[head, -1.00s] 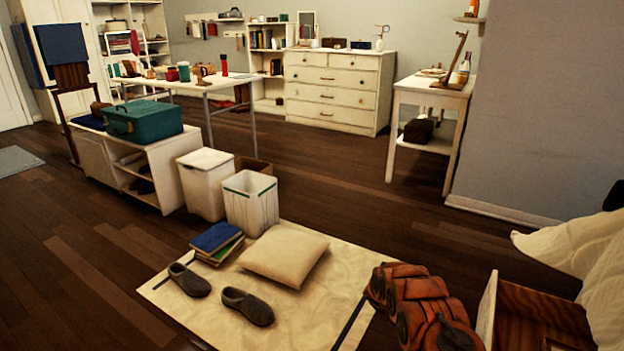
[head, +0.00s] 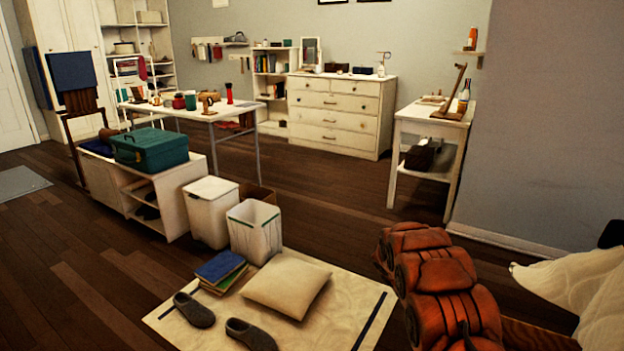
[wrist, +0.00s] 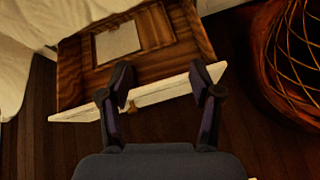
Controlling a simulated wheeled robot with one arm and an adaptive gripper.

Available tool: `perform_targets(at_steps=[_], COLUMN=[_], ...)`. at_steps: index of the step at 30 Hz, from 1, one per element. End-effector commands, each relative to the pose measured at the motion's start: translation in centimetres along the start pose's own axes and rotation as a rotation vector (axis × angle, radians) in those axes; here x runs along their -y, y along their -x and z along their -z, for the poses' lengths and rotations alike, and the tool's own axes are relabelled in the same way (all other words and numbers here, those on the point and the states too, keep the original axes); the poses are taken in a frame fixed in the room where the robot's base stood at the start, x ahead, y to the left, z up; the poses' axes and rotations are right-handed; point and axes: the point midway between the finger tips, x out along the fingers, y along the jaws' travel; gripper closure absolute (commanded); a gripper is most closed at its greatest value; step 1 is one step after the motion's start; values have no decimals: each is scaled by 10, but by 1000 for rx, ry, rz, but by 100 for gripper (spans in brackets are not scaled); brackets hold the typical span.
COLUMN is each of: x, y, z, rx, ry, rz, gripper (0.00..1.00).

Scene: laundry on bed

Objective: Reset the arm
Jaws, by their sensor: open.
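My gripper (wrist: 160,82) shows in the wrist view with its two dark fingers spread apart and nothing between them. It hangs over the white front (wrist: 150,100) of an open wooden drawer (wrist: 182,35); whether it touches the front cannot be told. A small knob sits on that front between the fingers. A pale flat piece (wrist: 117,42) lies in the drawer. My orange arm fills the lower right of the head view, where the gripper itself does not show.
White bedding (head: 590,290) is at the right, beside the drawer. A woven wire basket (wrist: 295,60) stands right of the drawer. A mat (head: 340,300) with a cushion (head: 287,284), slippers and books lies on the floor. Open wooden floor (head: 330,215) stretches behind.

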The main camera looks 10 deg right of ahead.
Motion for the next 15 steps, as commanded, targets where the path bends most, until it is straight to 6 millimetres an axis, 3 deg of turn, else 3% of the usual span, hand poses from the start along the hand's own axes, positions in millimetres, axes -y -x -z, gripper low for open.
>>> perform_targets(at_steps=[1,15], x=[0,42], y=[16,102], z=[-23,-153], rx=[-16,-162], ry=[-20,-182], rz=[5,102], gripper=[36,36])
